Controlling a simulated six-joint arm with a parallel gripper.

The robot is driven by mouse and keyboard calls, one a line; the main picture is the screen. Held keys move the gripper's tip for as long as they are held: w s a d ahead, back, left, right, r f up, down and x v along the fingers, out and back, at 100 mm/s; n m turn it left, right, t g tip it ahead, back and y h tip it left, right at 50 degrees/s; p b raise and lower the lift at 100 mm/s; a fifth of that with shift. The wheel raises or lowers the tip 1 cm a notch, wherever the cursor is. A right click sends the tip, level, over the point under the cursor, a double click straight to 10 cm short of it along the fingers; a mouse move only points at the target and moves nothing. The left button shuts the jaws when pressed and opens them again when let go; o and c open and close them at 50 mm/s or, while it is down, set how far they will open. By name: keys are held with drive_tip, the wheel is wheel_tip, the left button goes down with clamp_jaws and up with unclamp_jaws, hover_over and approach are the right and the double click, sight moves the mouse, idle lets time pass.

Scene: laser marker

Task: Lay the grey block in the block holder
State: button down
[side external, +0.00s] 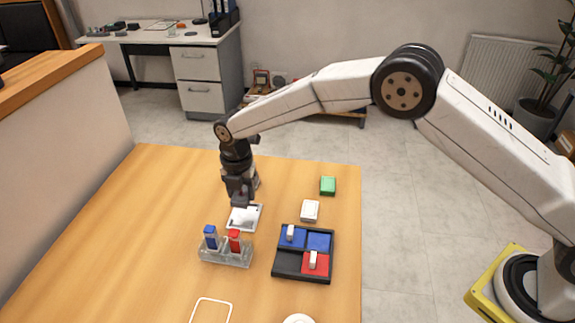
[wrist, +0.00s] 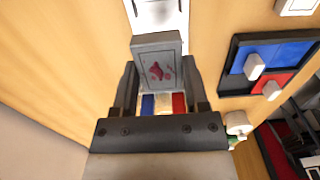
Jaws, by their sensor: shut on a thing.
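My gripper (wrist: 160,85) is shut on the grey block (wrist: 160,60), which carries a dark red mark on its face. In the side view my gripper (side external: 241,200) points down, just above a white, shallow plate-like piece (side external: 237,227), which looks like the block holder. The wrist view shows that white piece (wrist: 158,14) just beyond the block. The block looks clear of it, but the exact gap cannot be told. In the side view the block is mostly hidden by the fingers.
A clear rack (side external: 226,256) with a blue and a red piece stands just in front. A dark tray (side external: 303,275) with blue and red compartments lies to the right. The table's left side is clear.

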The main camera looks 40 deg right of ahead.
sight(245, 216)
drive_tip(key=shift+f, duration=0.15)
drive_tip(key=shift+f, duration=2.35)
drive_tip(key=shift+f, duration=0.4)
idle(0.7)
unclamp_jaws()
drive_tip(key=shift+r, duration=3.95)
